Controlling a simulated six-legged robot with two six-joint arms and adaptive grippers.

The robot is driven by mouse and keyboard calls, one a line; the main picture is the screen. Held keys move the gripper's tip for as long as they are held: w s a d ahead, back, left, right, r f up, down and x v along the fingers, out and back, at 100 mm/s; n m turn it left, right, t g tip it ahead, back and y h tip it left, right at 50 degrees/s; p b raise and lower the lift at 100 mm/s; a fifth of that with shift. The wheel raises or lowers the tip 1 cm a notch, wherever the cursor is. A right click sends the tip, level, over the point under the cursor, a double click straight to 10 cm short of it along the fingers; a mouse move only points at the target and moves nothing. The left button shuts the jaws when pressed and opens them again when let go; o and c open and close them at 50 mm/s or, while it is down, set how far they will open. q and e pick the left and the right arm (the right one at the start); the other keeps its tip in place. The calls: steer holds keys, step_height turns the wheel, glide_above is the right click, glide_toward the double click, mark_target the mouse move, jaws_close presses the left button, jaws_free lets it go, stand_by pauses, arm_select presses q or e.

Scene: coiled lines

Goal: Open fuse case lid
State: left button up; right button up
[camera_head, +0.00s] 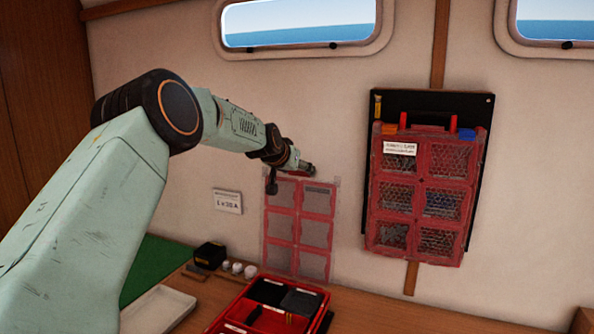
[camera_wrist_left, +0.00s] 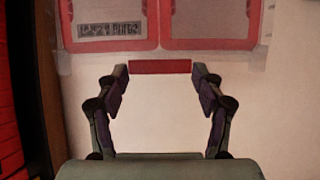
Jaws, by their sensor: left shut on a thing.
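The fuse case (camera_head: 323,296), a red box with dark compartments, lies on the bench at the bottom of the head view. Its clear, red-framed lid (camera_head: 299,229) stands about upright behind it, with several windows. My left gripper (camera_head: 304,168) is at the lid's top edge. In the left wrist view, its two fingers (camera_wrist_left: 160,72) are closed on the ends of a red tab (camera_wrist_left: 160,66) at the lid's edge. The lid's frame (camera_wrist_left: 160,45) shows beyond the tab, with an upside-down label. My right gripper is out of view.
A red case with mesh windows (camera_head: 424,193) hangs on a black wall board. A small label plate (camera_head: 227,201) is on the wall. A black box (camera_head: 209,255), small white pieces (camera_head: 237,268) and a pale tray (camera_head: 160,310) are left of the case. The bench at right is clear.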

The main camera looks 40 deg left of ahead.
arm_select(q)
steer(key=shift+w+a+r, duration=0.1)
steer(key=shift+w+r, duration=0.25)
steer(key=shift+w, duration=0.05)
steer(key=shift+s, duration=0.15)
steer(key=o, duration=1.4)
steer(key=shift+o, duration=0.2)
steer(key=shift+s+f, duration=0.1)
steer(key=shift+s, duration=0.05)
steer(key=v, duration=1.2)
